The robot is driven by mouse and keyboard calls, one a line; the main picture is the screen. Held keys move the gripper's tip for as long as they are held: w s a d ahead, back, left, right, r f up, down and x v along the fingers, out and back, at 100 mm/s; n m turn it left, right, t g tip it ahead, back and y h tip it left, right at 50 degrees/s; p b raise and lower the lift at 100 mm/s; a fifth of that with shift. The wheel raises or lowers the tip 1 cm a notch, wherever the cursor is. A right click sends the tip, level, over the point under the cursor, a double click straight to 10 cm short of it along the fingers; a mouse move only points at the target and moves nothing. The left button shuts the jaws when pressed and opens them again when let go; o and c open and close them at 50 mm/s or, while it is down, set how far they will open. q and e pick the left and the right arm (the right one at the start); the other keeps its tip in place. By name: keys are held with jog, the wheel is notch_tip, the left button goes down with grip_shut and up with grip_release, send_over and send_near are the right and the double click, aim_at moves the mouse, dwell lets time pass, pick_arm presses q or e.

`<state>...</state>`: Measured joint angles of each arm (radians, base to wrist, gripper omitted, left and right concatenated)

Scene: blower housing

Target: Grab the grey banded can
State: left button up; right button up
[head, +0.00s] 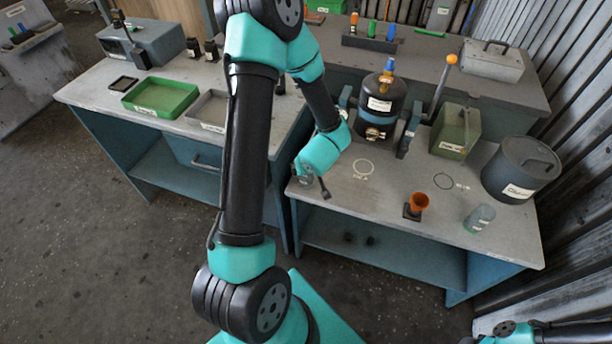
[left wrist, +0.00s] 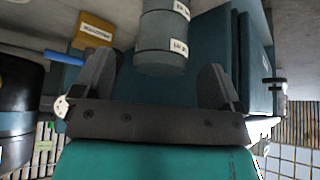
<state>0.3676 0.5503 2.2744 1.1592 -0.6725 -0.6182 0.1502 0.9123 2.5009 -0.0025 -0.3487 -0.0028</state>
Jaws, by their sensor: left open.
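The grey banded can (left wrist: 163,45) is at the top middle of the left wrist view, with white labels on its side and its upper part cut off by the frame. My left gripper (left wrist: 158,80) is open, one finger on each side of the can's near end, with visible gaps between fingers and can. In the head view my left gripper (head: 316,184) is low over the left end of the right bench. The can cannot be made out clearly there beside my gripper. My right gripper is out of view; only part of my right arm shows at bottom right.
The right bench (head: 395,205) also holds a black tank (head: 381,107), a green box (head: 455,132), an orange funnel (head: 417,203), a clear jar (head: 480,217) and a dark lidded drum (head: 522,170). A green tray (head: 160,97) lies on the left bench. The right bench's middle has free room.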

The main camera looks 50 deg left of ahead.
pick_arm(q)
jog(key=shift+a+x, duration=0.2)
jog(key=shift+x, duration=2.35)
jog(key=shift+r, duration=0.1)
jog(key=shift+c, duration=0.5)
jog(key=c, duration=1)
jog(key=shift+r, duration=0.15)
